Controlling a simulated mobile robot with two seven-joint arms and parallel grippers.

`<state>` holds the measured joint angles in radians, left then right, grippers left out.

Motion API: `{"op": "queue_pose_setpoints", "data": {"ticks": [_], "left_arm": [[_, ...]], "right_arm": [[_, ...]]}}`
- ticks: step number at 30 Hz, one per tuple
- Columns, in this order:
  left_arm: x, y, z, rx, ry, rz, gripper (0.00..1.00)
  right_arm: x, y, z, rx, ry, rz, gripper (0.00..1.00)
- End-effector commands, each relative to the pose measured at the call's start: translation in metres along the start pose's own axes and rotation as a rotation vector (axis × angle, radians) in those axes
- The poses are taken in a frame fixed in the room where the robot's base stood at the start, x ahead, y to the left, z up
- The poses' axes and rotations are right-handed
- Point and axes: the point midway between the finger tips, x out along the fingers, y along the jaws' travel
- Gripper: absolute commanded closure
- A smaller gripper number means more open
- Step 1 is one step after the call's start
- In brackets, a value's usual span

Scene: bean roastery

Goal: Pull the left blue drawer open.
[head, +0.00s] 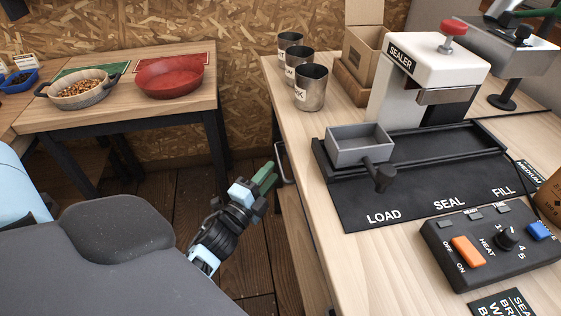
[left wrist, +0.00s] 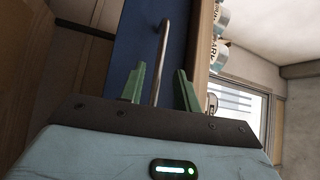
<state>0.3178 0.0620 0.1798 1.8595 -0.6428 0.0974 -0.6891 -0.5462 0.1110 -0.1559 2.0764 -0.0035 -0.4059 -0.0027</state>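The blue drawer front (left wrist: 135,40) fills the upper middle of the left wrist view. A thin metal bar handle (left wrist: 162,50) runs along it. In the head view the handle (head: 279,160) shows at the left edge of the sealing table, but the blue front is hidden. My left gripper (head: 265,174) is just left of the handle. In the left wrist view its green fingers (left wrist: 160,88) are apart, one on each side of the bar, with a gap visible on both sides. I cannot tell how far along the fingers the bar sits. My right gripper is not in view.
The sealing table (head: 300,170) holds a sealer (head: 425,65), a grey tray (head: 357,146), metal cups (head: 311,88) and a control box (head: 490,245). A side table (head: 120,110) with a red bowl (head: 170,77) stands at the left. Floor shows between the tables.

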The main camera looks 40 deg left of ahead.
Motion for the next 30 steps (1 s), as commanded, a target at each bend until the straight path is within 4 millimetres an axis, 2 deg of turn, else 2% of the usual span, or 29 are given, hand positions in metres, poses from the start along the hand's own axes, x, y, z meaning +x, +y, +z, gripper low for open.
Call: {"op": "queue_pose_setpoints", "data": {"ticks": [3, 10, 22, 30], "left_arm": [[0.020, -0.001, -0.001, -0.001, 0.001, -0.002, 0.68], [0.046, 0.000, 0.000, -0.001, 0.000, 0.000, 0.68], [0.053, 0.001, 0.000, -0.002, 0.000, 0.002, 0.68], [0.053, 0.001, 0.000, -0.002, 0.000, 0.002, 1.00]], "right_arm": [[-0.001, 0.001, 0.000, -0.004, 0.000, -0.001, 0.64], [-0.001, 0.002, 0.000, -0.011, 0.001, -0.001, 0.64], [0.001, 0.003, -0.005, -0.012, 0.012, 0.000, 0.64], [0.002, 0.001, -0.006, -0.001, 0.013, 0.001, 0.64]]}}
